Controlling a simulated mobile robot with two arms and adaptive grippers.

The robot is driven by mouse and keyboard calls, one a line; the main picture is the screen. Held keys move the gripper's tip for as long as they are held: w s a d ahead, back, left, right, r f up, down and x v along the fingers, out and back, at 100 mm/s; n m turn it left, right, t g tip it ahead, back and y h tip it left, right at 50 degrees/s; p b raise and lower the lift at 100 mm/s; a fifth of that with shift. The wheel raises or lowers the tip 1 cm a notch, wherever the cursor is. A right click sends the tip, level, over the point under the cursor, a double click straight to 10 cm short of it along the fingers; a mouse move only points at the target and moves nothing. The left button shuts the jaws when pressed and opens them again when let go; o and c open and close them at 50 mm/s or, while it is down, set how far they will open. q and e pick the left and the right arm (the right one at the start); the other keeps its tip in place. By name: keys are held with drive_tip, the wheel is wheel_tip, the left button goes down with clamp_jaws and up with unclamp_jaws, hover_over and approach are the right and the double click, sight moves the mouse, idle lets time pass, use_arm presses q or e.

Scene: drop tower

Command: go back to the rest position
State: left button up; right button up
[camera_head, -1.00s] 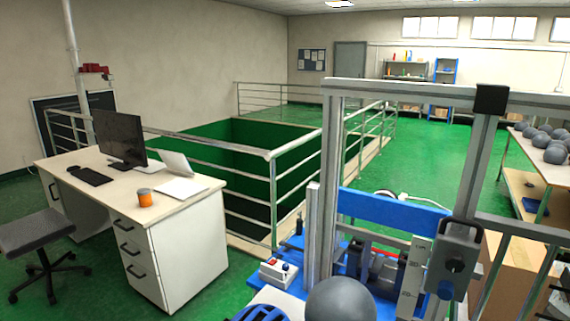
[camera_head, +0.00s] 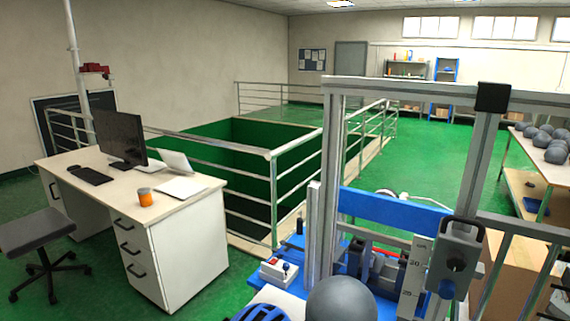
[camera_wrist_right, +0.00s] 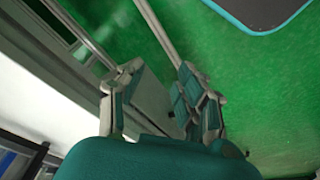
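My right gripper (camera_wrist_right: 162,85) shows in the right wrist view with its two fingers spread apart. Nothing is between the fingers; green floor and pale surfaces lie behind them. Neither gripper shows in the head view, and my left gripper is in no view. The drop tower (camera_head: 325,200), a grey metal frame with a blue crossbar, stands at the right of the head view. A dark grey ball (camera_head: 341,300) is at the bottom edge in front of it, partly cut off.
A control box (camera_head: 279,271) sits by the tower's foot. Railings (camera_head: 272,190) surround a floor opening. A table with several balls (camera_head: 556,155) is right.

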drive_tip(key=s+d+f+g, duration=0.1)
drive_tip(key=s+d+f, duration=0.2)
drive_tip(key=s+f, duration=1.5)
wheel_tip(320, 180, down, 4)
drive_tip(key=shift+s+d+r+g, duration=0.15)
drive_tip(key=shift+s+r+g, duration=0.05)
drive_tip(key=shift+s+g, duration=0.1)
drive_tip(key=shift+o, duration=0.3)
idle(0.6)
